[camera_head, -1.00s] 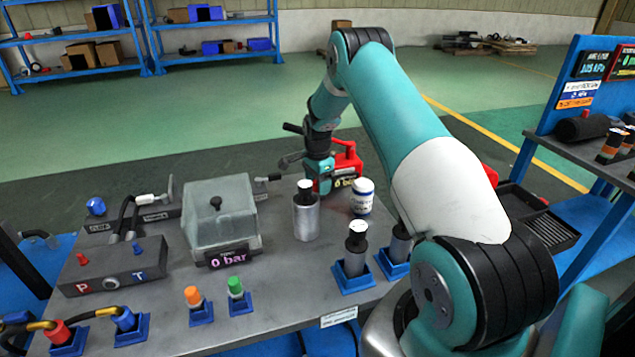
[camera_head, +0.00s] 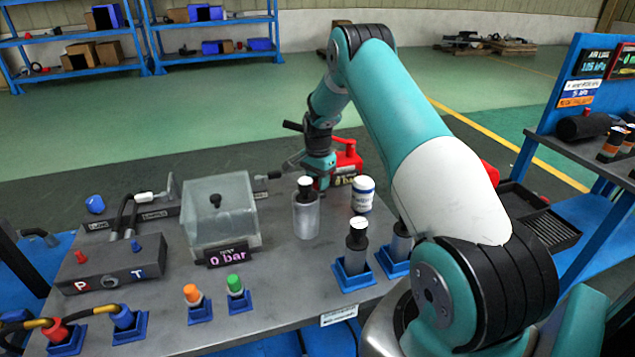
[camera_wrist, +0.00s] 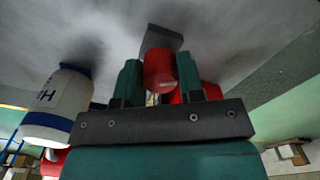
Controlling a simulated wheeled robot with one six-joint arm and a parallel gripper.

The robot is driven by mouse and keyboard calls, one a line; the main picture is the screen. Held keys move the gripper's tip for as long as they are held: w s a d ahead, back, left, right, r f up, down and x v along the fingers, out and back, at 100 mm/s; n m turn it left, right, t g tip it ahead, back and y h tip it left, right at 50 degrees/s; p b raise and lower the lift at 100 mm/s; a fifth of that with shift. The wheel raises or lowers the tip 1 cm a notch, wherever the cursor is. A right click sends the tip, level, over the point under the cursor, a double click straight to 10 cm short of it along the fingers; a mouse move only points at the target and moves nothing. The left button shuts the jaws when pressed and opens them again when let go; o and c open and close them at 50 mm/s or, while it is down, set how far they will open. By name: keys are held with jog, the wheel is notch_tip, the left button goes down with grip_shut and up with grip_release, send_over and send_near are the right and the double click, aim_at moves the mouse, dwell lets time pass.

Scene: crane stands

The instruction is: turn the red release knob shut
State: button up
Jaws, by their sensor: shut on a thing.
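The red release knob (camera_wrist: 160,70) is between the two teal fingers of my gripper (camera_wrist: 158,78) in the wrist view, and the fingers are closed on it. The knob sits in front of a dark block and red parts of the pump behind it. In the head view my gripper (camera_head: 318,184) points down beside the red hand pump (camera_head: 347,160) at the far edge of the bench. My gripper hides the knob there. The pump's small display reads 0 bar and is partly covered.
A white bottle (camera_head: 362,194) stands close to my gripper, and a grey cylinder with a black neck (camera_head: 306,214) stands nearer. A clear-lidded box (camera_head: 220,215) and a grey P/T block (camera_head: 108,268) are to the left. Blue holders with fittings line the front.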

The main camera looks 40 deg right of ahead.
jog(key=n, duration=0.4)
jog(key=shift+n+b, duration=0.3)
jog(key=shift+b, duration=0.05)
jog(key=n, duration=0.3)
jog(key=shift+w+n, duration=0.1)
jog(key=shift+n, duration=0.3)
jog(key=n+b, duration=0.1)
jog(key=n, duration=0.7)
jog(key=shift+r, duration=0.1)
jog(key=n, duration=1.3)
jog(key=shift+r+n, duration=0.1)
jog(key=shift+n, duration=0.2)
